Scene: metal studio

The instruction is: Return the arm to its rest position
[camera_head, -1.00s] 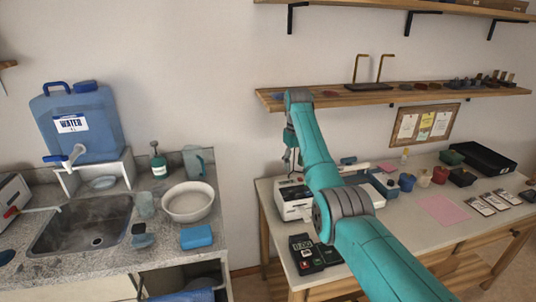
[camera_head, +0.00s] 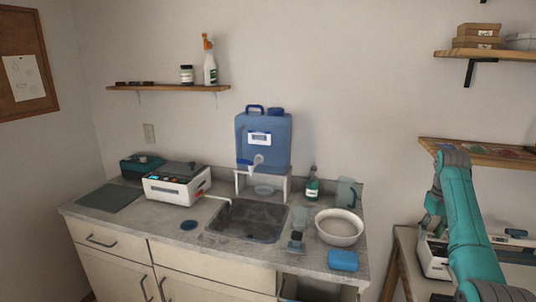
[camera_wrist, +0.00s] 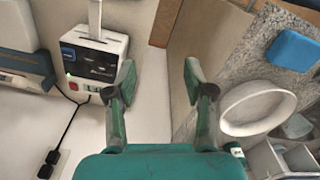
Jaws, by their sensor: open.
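My teal arm (camera_head: 465,215) stands at the right edge in the head view, raised in front of the right-hand workbench. My gripper (camera_wrist: 158,75) shows in the wrist view with its two fingers spread wide apart. Nothing is between the fingers. In the head view the gripper itself cannot be made out. In the wrist view, a white boxy device (camera_wrist: 95,57) with a slot on top lies beyond the left finger. A white bowl (camera_wrist: 257,107) lies to the right of the right finger, apart from it.
A counter (camera_head: 120,228) holds a sink (camera_head: 245,222), a blue water container (camera_head: 264,145), a white bowl (camera_head: 340,228) and a blue sponge-like block (camera_head: 343,260). A wall shelf (camera_head: 490,153) is close behind my arm. A gap separates counter and workbench.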

